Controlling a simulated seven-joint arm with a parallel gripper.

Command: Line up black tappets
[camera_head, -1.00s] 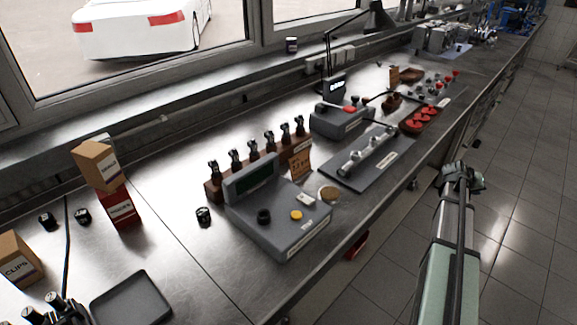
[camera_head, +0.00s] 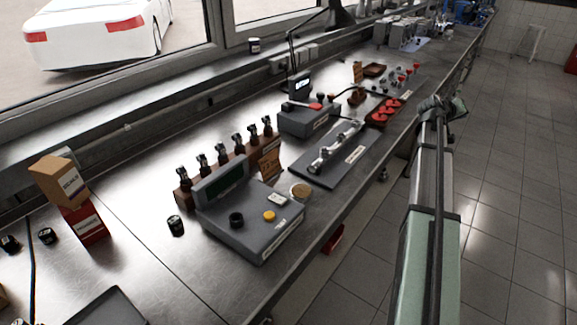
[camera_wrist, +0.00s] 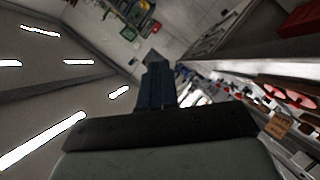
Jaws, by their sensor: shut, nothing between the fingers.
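Black short cylinders that look like tappets stand on the steel bench in the head view. One (camera_head: 175,225) is just left of the grey scale, one (camera_head: 47,236) is left of the stacked boxes, and another (camera_head: 10,243) is at the left edge. A black round piece (camera_head: 236,219) sits on the grey scale; I cannot tell whether it is a tappet or a knob. My gripper (camera_wrist: 157,70) shows in the wrist view with its dark fingers together and empty. It is away from the black cylinders, beside the bench. My arm stretches along the bench's right side in the head view.
The grey scale (camera_head: 250,237) stands near the front edge, before a wooden rack (camera_head: 184,199) of injector-like parts. A grey plate (camera_head: 315,174) holds a metal shaft. A dark tray (camera_head: 108,308) lies lower left. Brown and red boxes (camera_head: 85,225) are stacked at left.

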